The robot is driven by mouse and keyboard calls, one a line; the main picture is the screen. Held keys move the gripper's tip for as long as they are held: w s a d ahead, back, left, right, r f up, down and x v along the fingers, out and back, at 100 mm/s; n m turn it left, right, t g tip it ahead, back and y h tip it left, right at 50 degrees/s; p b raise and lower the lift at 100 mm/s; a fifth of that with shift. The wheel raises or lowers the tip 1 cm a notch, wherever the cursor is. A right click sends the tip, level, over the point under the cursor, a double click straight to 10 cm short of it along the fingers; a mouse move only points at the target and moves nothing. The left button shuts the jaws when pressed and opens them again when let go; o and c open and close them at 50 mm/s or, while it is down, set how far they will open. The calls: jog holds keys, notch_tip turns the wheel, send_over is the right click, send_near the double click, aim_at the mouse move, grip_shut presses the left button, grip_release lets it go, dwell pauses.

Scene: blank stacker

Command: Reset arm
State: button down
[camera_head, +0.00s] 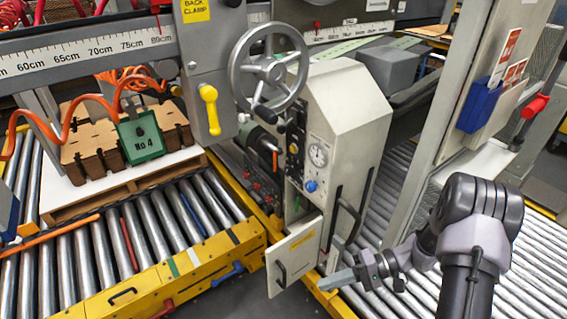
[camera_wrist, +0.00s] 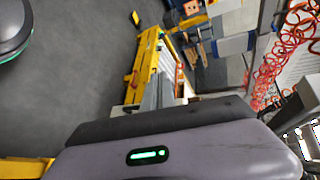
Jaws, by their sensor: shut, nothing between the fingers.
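My gripper (camera_head: 336,280) is at the end of my dark grey arm, low in the right half of the head view. Its fingers point left and are shut with nothing between them. They appear close to the open door panel (camera_head: 295,256) of the grey machine cabinet (camera_head: 345,110); whether they touch anything there I cannot tell. In the wrist view, a purple-grey part of mine with a green light fills the bottom.
A handwheel (camera_head: 268,68) and gauge are on the cabinet. Roller conveyors (camera_head: 150,228) with yellow frames lie left and right. Brown stacked blanks (camera_head: 95,150) with a green "No 4" tag (camera_head: 140,138) sit on a pallet. The grey floor (camera_wrist: 80,65) looks clear in the wrist view.

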jog(key=s+a+r+h, duration=0.1)
jog(key=s+r+h, duration=0.25)
jog(key=r, duration=0.45)
jog(key=s+a+r+h, duration=0.15)
jog(key=r+h, duration=0.25)
jog(key=r, duration=0.5)
jog(key=s+d+r+m+t+h, duration=0.1)
jog(key=s+r+m+t+h, duration=0.3)
jog(key=s+r+t, duration=0.3)
jog(key=s+r, duration=0.2)
jog(key=s, duration=0.1)
jog(key=shift+r+t, duration=0.35)
jog(key=shift+t, duration=0.05)
jog(key=shift+h, duration=0.25)
